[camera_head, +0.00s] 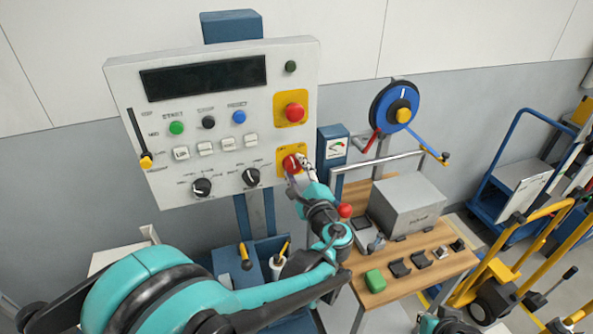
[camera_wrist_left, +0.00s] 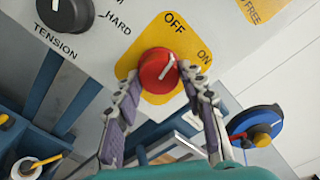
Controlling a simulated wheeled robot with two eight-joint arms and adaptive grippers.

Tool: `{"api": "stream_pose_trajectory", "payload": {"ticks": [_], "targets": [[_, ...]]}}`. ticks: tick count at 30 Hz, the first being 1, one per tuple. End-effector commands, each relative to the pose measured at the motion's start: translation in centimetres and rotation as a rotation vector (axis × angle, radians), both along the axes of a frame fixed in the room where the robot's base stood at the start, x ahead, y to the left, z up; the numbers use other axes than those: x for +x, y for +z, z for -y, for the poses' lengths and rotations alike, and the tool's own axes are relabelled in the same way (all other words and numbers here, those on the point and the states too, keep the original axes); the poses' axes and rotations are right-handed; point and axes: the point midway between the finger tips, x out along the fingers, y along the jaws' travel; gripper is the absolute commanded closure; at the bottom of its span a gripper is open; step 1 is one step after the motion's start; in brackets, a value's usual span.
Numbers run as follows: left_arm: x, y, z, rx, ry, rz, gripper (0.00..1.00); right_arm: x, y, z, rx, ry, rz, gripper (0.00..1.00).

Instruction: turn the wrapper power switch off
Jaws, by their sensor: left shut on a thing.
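The wrapper power switch is a red rotary knob (camera_head: 291,163) on a yellow plate at the lower right of the control panel (camera_head: 222,83). The fingers hide part of the knob's lower edge. My right gripper is not seen; only a bit of my other arm shows at the bottom.
A red mushroom button (camera_head: 294,112) sits above the switch. A black tension knob (camera_head: 251,177) is to its left. Right of the panel stand a gauge box (camera_head: 333,148), a blue reel (camera_head: 395,106) and a wooden table (camera_head: 415,262) with a grey box (camera_head: 407,205).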

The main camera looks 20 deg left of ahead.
Motion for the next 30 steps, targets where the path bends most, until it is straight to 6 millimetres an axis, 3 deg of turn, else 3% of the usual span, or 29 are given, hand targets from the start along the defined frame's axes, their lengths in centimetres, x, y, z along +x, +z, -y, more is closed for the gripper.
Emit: {"api": "stream_pose_trajectory", "payload": {"ticks": [15,30], "targets": [[0.04,0.11,0.02,-0.357,0.000,0.241,0.89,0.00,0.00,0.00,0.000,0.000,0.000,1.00],[0.03,0.14,0.02,-0.493,0.000,0.333,0.89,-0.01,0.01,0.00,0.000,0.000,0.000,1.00]]}}
